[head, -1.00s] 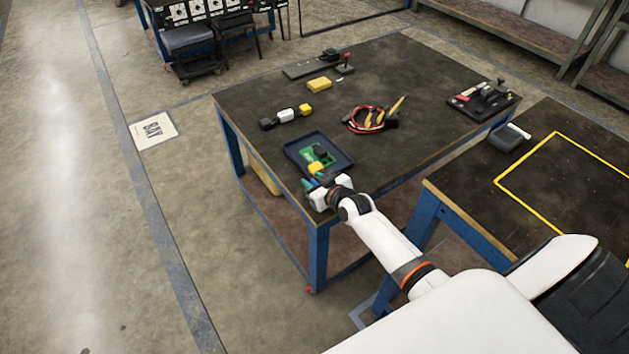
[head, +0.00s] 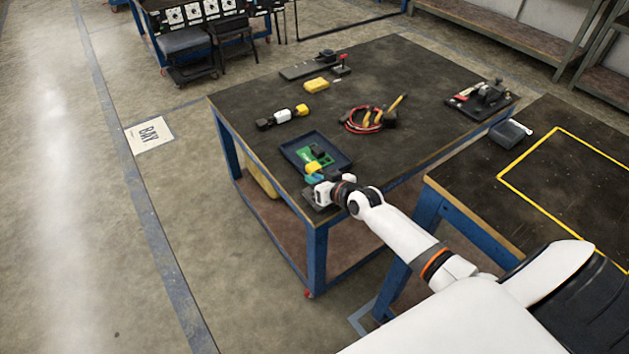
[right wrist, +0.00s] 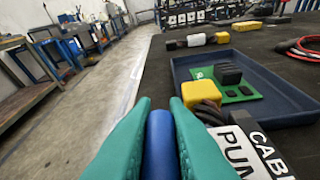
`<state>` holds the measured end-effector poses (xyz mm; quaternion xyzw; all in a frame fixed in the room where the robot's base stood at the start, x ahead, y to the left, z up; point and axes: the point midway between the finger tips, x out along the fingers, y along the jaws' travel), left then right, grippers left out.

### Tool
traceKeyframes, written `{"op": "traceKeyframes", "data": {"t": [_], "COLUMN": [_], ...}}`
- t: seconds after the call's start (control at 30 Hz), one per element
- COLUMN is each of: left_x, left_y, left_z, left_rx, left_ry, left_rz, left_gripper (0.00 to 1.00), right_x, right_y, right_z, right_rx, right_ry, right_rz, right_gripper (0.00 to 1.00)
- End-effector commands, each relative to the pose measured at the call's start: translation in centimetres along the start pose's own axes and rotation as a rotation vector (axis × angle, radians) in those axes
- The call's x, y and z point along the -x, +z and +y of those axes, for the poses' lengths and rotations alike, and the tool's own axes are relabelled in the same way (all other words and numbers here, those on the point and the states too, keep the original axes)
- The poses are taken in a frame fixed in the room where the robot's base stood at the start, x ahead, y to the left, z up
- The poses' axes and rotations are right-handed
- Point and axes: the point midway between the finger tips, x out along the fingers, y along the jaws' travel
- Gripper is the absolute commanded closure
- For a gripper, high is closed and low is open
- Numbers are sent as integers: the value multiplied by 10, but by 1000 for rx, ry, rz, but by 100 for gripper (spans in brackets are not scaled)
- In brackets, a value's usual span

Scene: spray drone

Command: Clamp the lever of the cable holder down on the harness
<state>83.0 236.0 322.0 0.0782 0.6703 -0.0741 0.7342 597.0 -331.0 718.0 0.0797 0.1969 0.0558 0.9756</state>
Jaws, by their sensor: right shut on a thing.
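My right gripper (head: 315,177) is at the near corner of the dark table, beside the blue tray. In the right wrist view its teal fingers (right wrist: 158,140) are shut on a blue bar (right wrist: 160,145), which looks like the lever of the cable holder. The holder's labelled plate (right wrist: 245,150) shows to the right of the fingers, partly cut off. A yellow connector (right wrist: 200,93) with dark cable (right wrist: 209,112), seemingly the harness end, lies just beyond the right finger. The lever's pivot and the clamping point are hidden. My left gripper is not in view.
The blue tray (head: 341,163) holds a green circuit board (head: 306,154). Red cable and yellow-handled tools (head: 372,118) lie behind it. A black, white and yellow part (head: 283,116) lies to the left. A second table (head: 480,190) stands at right. The table middle is mostly clear.

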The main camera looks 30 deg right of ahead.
Motion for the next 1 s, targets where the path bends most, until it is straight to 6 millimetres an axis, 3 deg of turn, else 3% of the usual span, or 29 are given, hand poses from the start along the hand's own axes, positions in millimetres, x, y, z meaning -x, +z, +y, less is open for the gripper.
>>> {"op": "traceKeyframes", "data": {"t": [0.03,0.17,0.53,1.0], "left_x": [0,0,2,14], "left_y": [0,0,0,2], "left_z": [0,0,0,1], "left_rx": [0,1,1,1], "left_ry": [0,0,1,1], "left_rz": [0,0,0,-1], "left_gripper": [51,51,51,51], "right_x": [0,0,7,97], "right_y": [-1,-1,-1,-1], "right_z": [-2,-2,0,-1], "right_rx": [3,3,2,3], "right_ry": [-4,-3,-1,-2], "right_rz": [3,2,2,5], "right_gripper": [85,66,66,66]}}
